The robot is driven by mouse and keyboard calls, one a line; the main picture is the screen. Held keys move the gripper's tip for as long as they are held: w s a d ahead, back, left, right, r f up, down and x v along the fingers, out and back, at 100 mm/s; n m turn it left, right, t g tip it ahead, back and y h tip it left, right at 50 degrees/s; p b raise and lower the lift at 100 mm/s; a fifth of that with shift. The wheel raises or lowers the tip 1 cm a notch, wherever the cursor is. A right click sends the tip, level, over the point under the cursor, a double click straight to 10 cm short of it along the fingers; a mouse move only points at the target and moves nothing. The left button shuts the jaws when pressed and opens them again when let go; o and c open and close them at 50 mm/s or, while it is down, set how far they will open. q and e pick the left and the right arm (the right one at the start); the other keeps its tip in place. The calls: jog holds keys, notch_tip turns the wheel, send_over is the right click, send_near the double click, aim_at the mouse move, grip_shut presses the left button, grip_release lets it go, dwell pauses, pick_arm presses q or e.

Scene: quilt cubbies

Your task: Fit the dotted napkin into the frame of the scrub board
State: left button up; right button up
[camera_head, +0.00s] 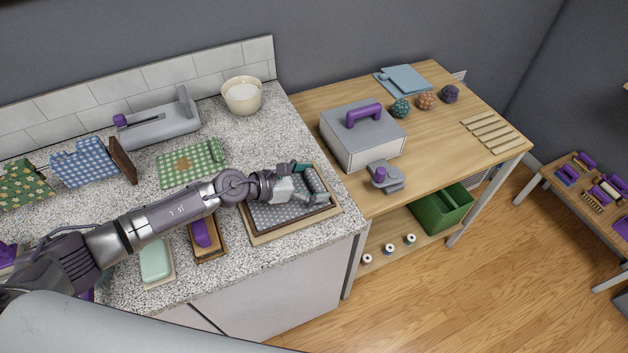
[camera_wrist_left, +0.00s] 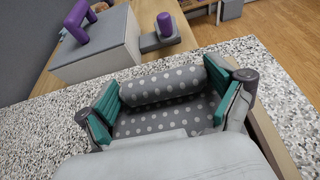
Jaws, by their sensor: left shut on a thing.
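The scrub board's wooden frame (camera_head: 291,228) lies on the speckled counter near its right front corner. The grey napkin with white dots (camera_head: 280,214) lies mostly flat inside the frame, with a thick roll or fold of it raised at the far right side. My left gripper (camera_head: 308,183) is over the right part of the board, shut on that roll. In the left wrist view the teal finger pads stand at both ends of the rolled napkin (camera_wrist_left: 162,86), and flat dotted cloth shows below it. My gripper hides part of the napkin and frame. My right gripper is out of view.
A purple-handled brush (camera_head: 202,234) and a green soap block (camera_head: 156,262) lie left of the board, under my arm. A green checked cloth (camera_head: 192,162) and a white bowl (camera_head: 242,95) are behind. A grey box (camera_head: 362,140) stands on the wooden table to the right.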

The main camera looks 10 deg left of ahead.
pick_arm(q)
jog(key=o, duration=0.8)
jog(key=shift+f, duration=0.15)
notch_tip(320, 180, up, 5)
send_over(265, 216)
jog(key=w, duration=0.4)
jog(key=shift+d+f, duration=0.15)
jog(key=shift+s, duration=0.1)
